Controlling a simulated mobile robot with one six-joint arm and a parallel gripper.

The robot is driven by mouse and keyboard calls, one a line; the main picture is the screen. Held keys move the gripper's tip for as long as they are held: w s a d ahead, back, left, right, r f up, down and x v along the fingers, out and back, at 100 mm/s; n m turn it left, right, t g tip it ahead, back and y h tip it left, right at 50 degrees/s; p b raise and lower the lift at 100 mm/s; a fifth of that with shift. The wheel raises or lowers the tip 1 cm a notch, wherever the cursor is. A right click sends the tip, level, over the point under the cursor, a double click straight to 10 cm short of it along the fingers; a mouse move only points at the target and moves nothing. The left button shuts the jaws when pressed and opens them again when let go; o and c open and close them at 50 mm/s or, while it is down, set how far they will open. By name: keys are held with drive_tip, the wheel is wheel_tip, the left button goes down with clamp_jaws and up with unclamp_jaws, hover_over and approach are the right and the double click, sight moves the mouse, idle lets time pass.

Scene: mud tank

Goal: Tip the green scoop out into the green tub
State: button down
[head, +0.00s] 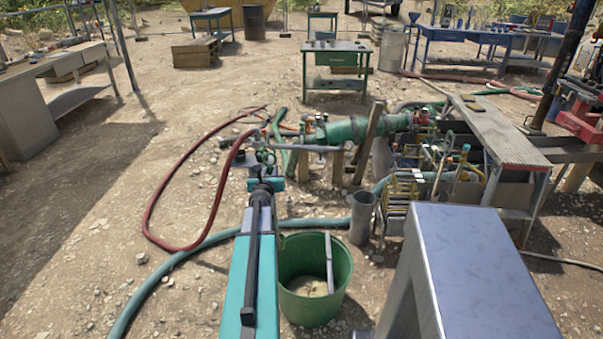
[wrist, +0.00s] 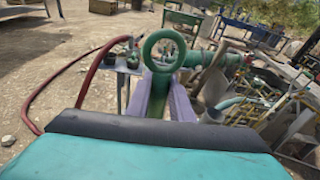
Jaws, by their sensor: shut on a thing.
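My gripper (wrist: 160,92) is shut on the green scoop (wrist: 163,38). In the wrist view a round green rim or ring of the scoop stands up beyond the two grey-purple fingers, with its green shaft between them. I cannot see what the scoop holds. In the head view my gripper (head: 264,183) is small and partly hidden by my arm, and the scoop is hard to make out. The green tub (head: 340,275) stands on the ground, right of my teal arm and nearer than the gripper. A pale stick (head: 329,262) leans in it, and its bottom looks pale.
A grey metal cylinder (head: 362,218) stands just behind the tub. A grey box-like top (head: 480,265) fills the near right. Green pump machinery (head: 345,131) and a long bench (head: 497,130) lie beyond. A red hose (head: 150,215) and green hose (head: 150,285) cross the ground at left.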

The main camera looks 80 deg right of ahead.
drive_tip(key=s+d+m+g, duration=0.2)
drive_tip(key=s+g, duration=0.1)
drive_tip(key=s, duration=0.8)
drive_tip(key=shift+s+f+m+g, duration=0.15)
drive_tip(key=shift+s+m+g, duration=0.25)
drive_tip(key=shift+w+f, duration=0.1)
drive_tip(key=shift+w, duration=0.05)
drive_tip(key=shift+w+a+f+n+g+h+b, duration=0.5)
drive_tip(key=shift+w+f+n+b, duration=1.65)
drive_tip(key=shift+w, duration=3.6)
drive_tip(key=shift+w+a+f+n+g+h+b, duration=0.3)
drive_tip(key=shift+w+a+f+n+h+b, duration=0.75)
drive_tip(key=shift+w+f+b, duration=3.3)
drive_tip(key=w+f+n+b, duration=0.1)
drive_tip(key=w+f+n, duration=0.2)
drive_tip(key=w+f, duration=0.2)
drive_tip(key=w+f+n+t+h+b, duration=0.1)
drive_tip(key=w+f+n, duration=0.2)
drive_tip(key=f, duration=0.7)
drive_tip(key=w+a+f+n+h, duration=0.1)
drive_tip(key=w+f+n, duration=0.3)
drive_tip(key=w+f, duration=0.3)
drive_tip(key=shift+f+t+b, duration=0.3)
drive_tip(key=shift+f+b, duration=0.1)
drive_tip(key=shift+f, duration=0.35)
